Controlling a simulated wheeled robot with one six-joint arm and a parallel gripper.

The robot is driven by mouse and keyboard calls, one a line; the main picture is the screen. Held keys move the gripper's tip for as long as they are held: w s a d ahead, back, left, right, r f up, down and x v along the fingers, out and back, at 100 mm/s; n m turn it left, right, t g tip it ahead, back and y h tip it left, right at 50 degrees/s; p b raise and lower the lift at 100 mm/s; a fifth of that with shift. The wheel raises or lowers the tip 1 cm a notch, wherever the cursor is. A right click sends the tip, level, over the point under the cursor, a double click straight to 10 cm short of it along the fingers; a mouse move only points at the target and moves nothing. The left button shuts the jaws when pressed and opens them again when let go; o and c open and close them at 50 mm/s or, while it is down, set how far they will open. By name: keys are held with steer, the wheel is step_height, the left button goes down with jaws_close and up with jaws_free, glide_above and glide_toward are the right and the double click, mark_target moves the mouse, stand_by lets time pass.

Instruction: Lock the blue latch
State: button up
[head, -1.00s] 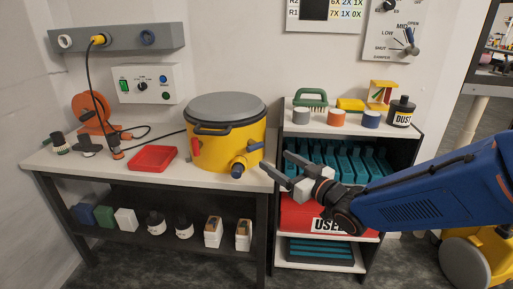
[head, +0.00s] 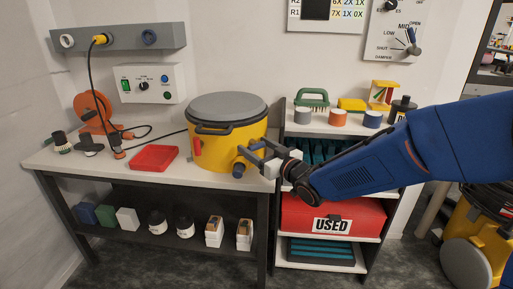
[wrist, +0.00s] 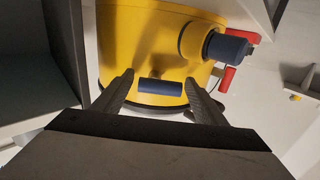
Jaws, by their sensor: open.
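The yellow drum (head: 215,150) with a grey lid stands on the bench. The blue latch (wrist: 160,87) is a short blue bar on the drum's side; in the wrist view it lies crosswise between my open fingers, with a gap at each end. In the head view my fingers mostly hide it. My gripper (head: 252,148) is open at the drum's right side. The drum also has a red latch (head: 197,147) and a dark blue round port (head: 238,169), which shows right of the latch in the wrist view (wrist: 228,47).
A red tray (head: 153,158) lies left of the drum. The shelf unit (head: 281,230) on the right holds a red USED bin (head: 300,212), with a brush (head: 311,98) and jars on top. My arm passes in front of it.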

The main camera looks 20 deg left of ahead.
steer(key=c, duration=1.1)
steer(key=shift+o, duration=0.2)
steer(key=shift+m, duration=0.3)
steer(key=m, duration=0.4)
steer(key=shift+r, duration=0.15)
steer(key=m, duration=0.5)
steer(key=shift+w+d+r, duration=0.1)
steer(key=shift+r, duration=0.05)
steer(key=m, duration=0.4)
steer(key=shift+w+r, duration=0.1)
steer(key=shift+w, duration=0.05)
steer(key=shift+w+d+m, duration=0.1)
steer(key=shift+d+m, duration=0.05)
steer(key=shift+m, duration=2.05)
